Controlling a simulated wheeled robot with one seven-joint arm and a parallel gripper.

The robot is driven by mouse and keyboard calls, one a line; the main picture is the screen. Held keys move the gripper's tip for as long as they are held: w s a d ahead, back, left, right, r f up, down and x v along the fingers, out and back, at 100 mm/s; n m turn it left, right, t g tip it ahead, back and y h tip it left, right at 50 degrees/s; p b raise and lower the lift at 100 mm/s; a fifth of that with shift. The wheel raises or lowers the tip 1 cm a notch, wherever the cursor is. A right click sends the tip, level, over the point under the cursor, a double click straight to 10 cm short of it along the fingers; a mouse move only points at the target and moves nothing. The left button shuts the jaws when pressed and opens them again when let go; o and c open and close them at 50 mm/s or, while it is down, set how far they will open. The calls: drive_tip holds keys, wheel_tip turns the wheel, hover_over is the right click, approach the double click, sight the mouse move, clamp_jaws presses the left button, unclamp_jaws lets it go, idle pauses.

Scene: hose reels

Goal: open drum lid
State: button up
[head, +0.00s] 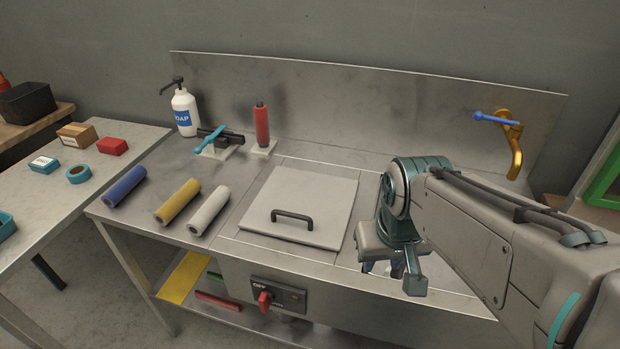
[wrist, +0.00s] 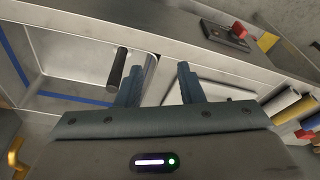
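The drum lid appears to be the square pale metal lid (head: 300,200) set in the bench top, with a dark bar handle (head: 293,216) near its front edge. It lies flat and closed. My gripper (head: 395,275) is to the right of the lid, pointing down over the bench, apart from the handle. In the wrist view my gripper (wrist: 158,82) has its two fingers apart, with no object clearly held between them. Part of the pale lid (wrist: 212,101) shows beyond the right finger; its handle is not visible there.
A dark rod (wrist: 118,68) stands near the fingers, beside a basin with blue lines (wrist: 75,94). A red knob (head: 264,301) is on the front panel. Blue, yellow and white rolls (head: 177,201) lie left of the lid. A brass tap (head: 516,150) stands at the back right.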

drive_tip(key=w+a+r+n+g+p, duration=0.1)
drive_tip(key=w+a+r+n, duration=0.2)
drive_tip(key=w, duration=0.4)
drive_tip(key=w+a+r+n+g+p, duration=0.1)
drive_tip(key=w+a+r+n, duration=0.15)
drive_tip(key=w, duration=0.45)
drive_tip(key=w+a+f+n+g+p, duration=0.1)
drive_tip(key=w+a+f+n+g, duration=0.2)
drive_tip(key=w+a+n, duration=0.8)
drive_tip(key=f+m, duration=0.1)
drive_tip(key=f, duration=0.3)
drive_tip(key=f+m, duration=0.1)
drive_tip(key=f, duration=0.3)
drive_tip(key=f+m, duration=0.1)
drive_tip(key=f, duration=0.3)
drive_tip(key=shift+s+d+f+y, duration=0.25)
drive_tip(key=shift+f+y, duration=0.05)
drive_tip(key=shift+y, duration=0.1)
drive_tip(key=shift+c, duration=0.2)
